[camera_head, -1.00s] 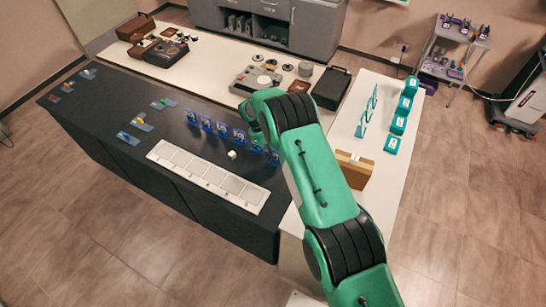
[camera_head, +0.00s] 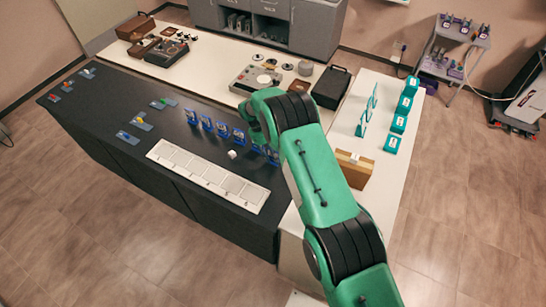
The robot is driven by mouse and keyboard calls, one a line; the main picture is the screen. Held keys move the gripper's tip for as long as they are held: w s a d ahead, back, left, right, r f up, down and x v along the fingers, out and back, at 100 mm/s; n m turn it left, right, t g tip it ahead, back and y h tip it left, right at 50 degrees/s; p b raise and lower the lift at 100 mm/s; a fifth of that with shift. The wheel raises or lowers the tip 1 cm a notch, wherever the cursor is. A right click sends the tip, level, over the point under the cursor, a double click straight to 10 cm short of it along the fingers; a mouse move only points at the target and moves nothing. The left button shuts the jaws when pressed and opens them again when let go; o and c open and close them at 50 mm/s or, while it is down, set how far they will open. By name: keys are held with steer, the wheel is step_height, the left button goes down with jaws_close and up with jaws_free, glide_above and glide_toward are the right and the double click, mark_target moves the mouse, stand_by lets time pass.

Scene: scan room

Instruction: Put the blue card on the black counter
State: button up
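The black counter (camera_head: 110,110) runs from the far left to the centre. A row of several upright blue cards (camera_head: 207,123) stands on it, with the right end of the row partly behind my arm. Several smaller flat cards with blue parts (camera_head: 128,138) lie farther left on the counter. I cannot tell which one is the task's blue card. My arm reaches up from the bottom right and bends over the counter's right end. Its far end is beside the row of blue cards. My gripper's fingers are hidden behind the arm, so no grasp shows.
A white strip with several square fields (camera_head: 205,173) lies along the counter's front, with a small white cube (camera_head: 232,155) behind it. The white side table (camera_head: 375,145) holds teal cards (camera_head: 398,124) and a brown box (camera_head: 354,169). Devices stand on the white back table (camera_head: 215,62).

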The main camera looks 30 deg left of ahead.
steer(key=b+v, duration=0.1)
steer(key=v, duration=1.1)
steer(key=shift+r, duration=0.1)
stand_by(0.7)
